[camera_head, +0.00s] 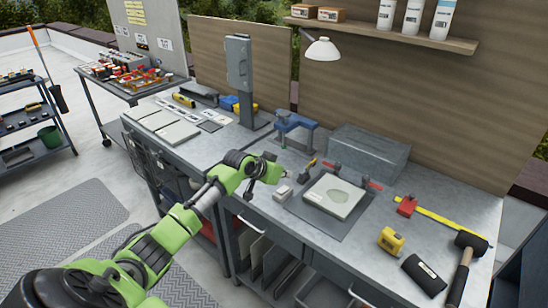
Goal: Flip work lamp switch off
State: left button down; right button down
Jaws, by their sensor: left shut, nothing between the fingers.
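The work lamp (322,48) has a white shade and hangs below the wall shelf, over the back of the bench. A small light-grey box (281,195) sits near the bench's front edge; it may be the lamp's switch, but its lever position is too small to tell. My left gripper (269,177) comes in from the left on a green arm. It is shut and empty, just above and left of the small box; I cannot tell whether they touch. My right gripper is out of view.
A grey mat (313,226) with a pale plate (335,197) lies right of the box. A blue vise (296,127), a grey block (368,153), a yellow tape measure (391,240) and a mallet (462,270) also occupy the bench (437,207). A tool cart (30,115) stands far left.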

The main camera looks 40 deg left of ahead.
pick_arm(q)
jog(key=s+r+b, duration=0.2)
jog(key=s+r, duration=0.4)
jog(key=r, duration=0.2)
jog(key=shift+a+r, duration=0.2)
jog(key=shift+a, duration=0.1)
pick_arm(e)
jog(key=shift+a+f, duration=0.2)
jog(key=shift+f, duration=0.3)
pick_arm(q)
jog(key=shift+s+f, duration=0.1)
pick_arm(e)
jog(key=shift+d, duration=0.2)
